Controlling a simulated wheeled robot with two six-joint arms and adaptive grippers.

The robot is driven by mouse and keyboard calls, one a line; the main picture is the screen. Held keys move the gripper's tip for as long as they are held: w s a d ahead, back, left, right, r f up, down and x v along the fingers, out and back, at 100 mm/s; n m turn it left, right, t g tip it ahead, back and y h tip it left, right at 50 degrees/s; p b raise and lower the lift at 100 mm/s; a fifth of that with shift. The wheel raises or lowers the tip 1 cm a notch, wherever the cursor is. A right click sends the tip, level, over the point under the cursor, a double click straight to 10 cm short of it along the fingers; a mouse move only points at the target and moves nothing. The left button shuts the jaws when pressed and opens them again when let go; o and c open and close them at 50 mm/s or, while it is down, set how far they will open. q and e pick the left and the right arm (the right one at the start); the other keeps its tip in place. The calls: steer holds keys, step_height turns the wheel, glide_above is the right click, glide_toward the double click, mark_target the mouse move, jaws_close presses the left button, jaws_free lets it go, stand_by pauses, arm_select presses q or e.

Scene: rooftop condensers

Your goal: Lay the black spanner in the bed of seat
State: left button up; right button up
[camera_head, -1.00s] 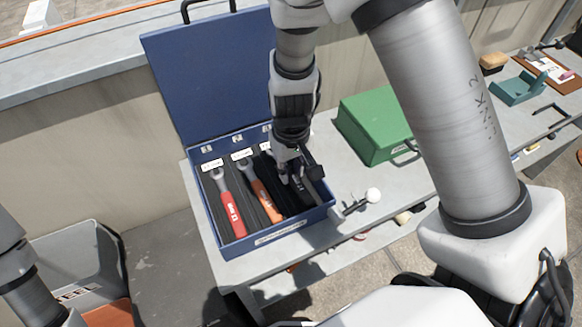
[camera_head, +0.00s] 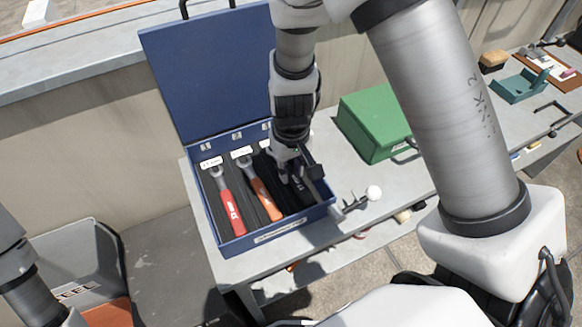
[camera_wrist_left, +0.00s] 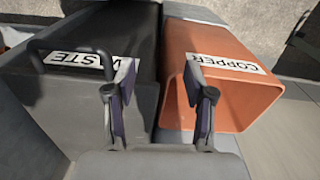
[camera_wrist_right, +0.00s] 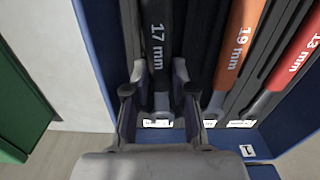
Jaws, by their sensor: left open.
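The black spanner (camera_wrist_right: 158,35), marked 17 mm, lies along the right-hand bed of the blue case (camera_head: 265,237); its handle shows beneath my right gripper in the head view (camera_head: 299,196). My right gripper (camera_wrist_right: 159,72) points down into that bed, with a finger against each side of the spanner, apparently shut on it. The spanner's far end is partly hidden between the fingers, and I cannot tell whether it rests fully on the bed. My left gripper (camera_wrist_left: 158,78) is open and empty above the bins.
An orange spanner (camera_head: 262,195) and a red spanner (camera_head: 230,205) lie in neighbouring beds. The case lid (camera_head: 205,75) stands open behind. A green box (camera_head: 372,128) is to the right. Waste (camera_wrist_left: 120,30) and copper (camera_wrist_left: 260,100) bins are below my left gripper.

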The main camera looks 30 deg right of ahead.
mark_target(291, 174)
steer(key=o, duration=0.4)
steer(key=shift+a, duration=0.1)
steer(key=shift+o, duration=0.2)
step_height(291, 174, up, 12)
